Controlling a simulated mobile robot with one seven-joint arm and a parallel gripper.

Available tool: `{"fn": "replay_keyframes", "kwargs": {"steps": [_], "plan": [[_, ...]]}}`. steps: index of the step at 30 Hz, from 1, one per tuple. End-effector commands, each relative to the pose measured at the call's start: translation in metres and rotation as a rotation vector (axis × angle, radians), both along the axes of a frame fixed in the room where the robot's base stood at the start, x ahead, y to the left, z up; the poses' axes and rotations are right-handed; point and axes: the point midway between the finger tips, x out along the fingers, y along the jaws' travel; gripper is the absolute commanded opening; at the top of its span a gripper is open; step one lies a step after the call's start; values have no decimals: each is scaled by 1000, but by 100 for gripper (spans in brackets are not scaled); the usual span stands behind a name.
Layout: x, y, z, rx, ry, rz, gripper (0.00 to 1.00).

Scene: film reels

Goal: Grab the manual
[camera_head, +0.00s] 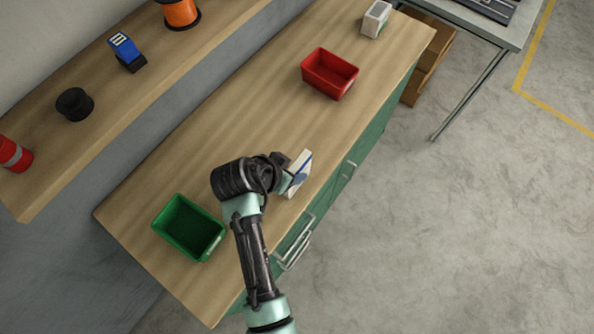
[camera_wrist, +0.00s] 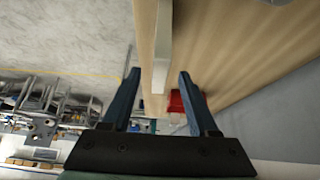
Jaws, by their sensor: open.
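The manual (camera_head: 301,169) looks like a thin white booklet with blue on its cover. It stands upright near the front edge of the wooden workbench top. My gripper (camera_head: 288,172) is right beside it and partly hides it in the head view. In the wrist view, my gripper (camera_wrist: 159,78) has its two blue fingers apart. The pale narrow edge of the manual (camera_wrist: 163,40) shows in line with the gap between them, touching neither finger visibly. How deep it sits between the fingers I cannot tell.
A green bin (camera_head: 189,228) stands left of my arm. A red bin (camera_head: 330,73) stands farther along the bench, also seen in the wrist view (camera_wrist: 187,104). A white box (camera_head: 376,19) is at the far end. A shelf (camera_head: 120,95) holds several items. Bench between bins is mostly clear.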

Motion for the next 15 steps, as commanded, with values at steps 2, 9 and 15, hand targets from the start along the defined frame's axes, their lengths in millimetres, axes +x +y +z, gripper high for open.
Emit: {"fn": "replay_keyframes", "kwargs": {"steps": [2,9,15], "plan": [[2,-2,-4,1,1,0,60],[6,-5,-14,-1,3,0,60],[13,-10,-35,0,2,0,60]]}}
